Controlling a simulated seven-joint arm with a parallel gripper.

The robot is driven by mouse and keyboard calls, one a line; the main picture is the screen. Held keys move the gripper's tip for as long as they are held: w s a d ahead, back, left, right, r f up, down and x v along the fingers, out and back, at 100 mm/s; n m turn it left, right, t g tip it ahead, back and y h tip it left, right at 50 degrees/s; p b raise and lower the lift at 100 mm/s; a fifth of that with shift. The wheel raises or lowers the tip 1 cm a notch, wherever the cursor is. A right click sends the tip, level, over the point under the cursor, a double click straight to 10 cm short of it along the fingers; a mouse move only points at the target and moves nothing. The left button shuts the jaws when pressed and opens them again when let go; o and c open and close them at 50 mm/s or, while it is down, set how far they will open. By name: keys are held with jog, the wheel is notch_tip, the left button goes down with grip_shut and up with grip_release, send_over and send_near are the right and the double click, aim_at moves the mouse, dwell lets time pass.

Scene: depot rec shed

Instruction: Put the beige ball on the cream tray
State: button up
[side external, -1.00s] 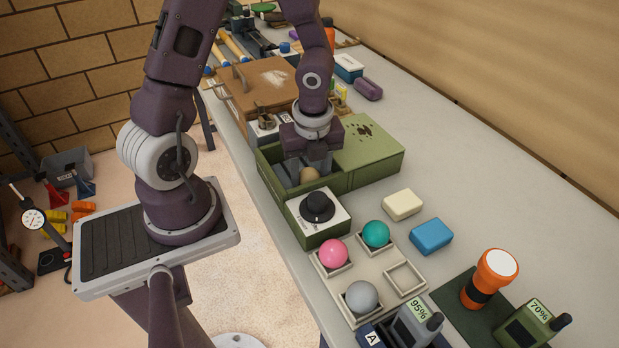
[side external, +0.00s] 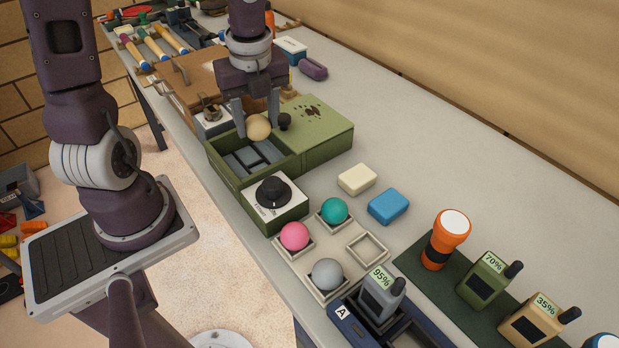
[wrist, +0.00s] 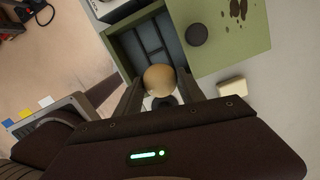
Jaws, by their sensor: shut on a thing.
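The beige ball (side external: 258,127) is held between the two fingers of my gripper (side external: 256,132), above the open compartment of the green box (side external: 290,166). The ball also shows in the wrist view (wrist: 159,80) between the fingertips, with the box's divided inside below it. The cream tray (side external: 336,243) lies nearer the camera in the side view. A pink ball (side external: 295,236), a teal ball (side external: 334,210) and a grey ball (side external: 328,274) sit in its square holders. The holder at its right (side external: 366,251) is empty.
A dial unit (side external: 274,203) with a black knob stands between the green box and the tray. A cream block (side external: 357,180) and a blue block (side external: 388,206) lie beside the tray. An orange flashlight (side external: 446,240) stands to the right. The table behind the blocks is clear.

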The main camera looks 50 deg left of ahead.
jog(key=w+d+m+t+h, duration=0.1)
jog(key=w+d+m, duration=0.1)
jog(key=d+m, duration=0.9)
jog(key=w+d+m+h, duration=0.1)
jog(key=w+d+m, duration=0.2)
jog(key=d+m, duration=0.8)
jog(key=d+f+n, duration=0.1)
jog(key=f, duration=0.2)
jog(key=d+f+n, duration=0.1)
jog(key=d+f, duration=0.1)
jog(key=f, duration=0.1)
jog(key=d+f+n, duration=0.1)
jog(key=f+n, duration=0.1)
jog(key=f, duration=0.1)
jog(key=shift+s+d+f, duration=0.1)
jog(key=shift+s+d, duration=0.25)
jog(key=shift+s, duration=0.05)
jog(key=shift+f, duration=0.45)
jog(key=o, duration=1.5)
jog(key=shift+w, duration=0.1)
